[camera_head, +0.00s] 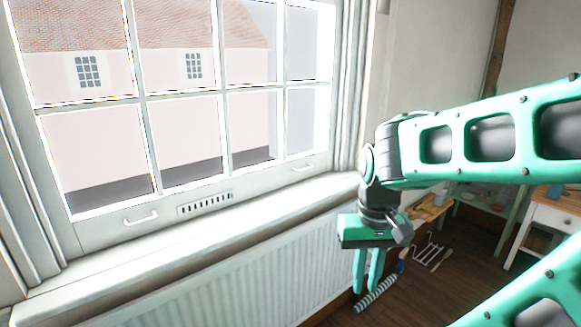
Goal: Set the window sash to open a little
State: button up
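The white window sash (146,100) fills the left and middle of the view, with several glass panes. Its bottom rail appears to sit down at the sill, with no clear gap showing. The rail carries a left handle (141,217), a slotted vent (205,204) and a right handle (303,168). My gripper (367,290) hangs pointing down to the right of the window, in front of the radiator's right end and apart from the sash. Its two green fingers stand a little apart with nothing seen between them.
The white sill (190,235) is bare, above a white radiator (240,275). Behind my arm are a shelf table (475,195) and a white drawer table (556,217) at the right. A striped roller (376,293) and tools (430,250) lie low near my gripper, over the dark wooden floor.

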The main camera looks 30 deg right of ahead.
aim_at(78, 235)
jog(key=i, duration=0.9)
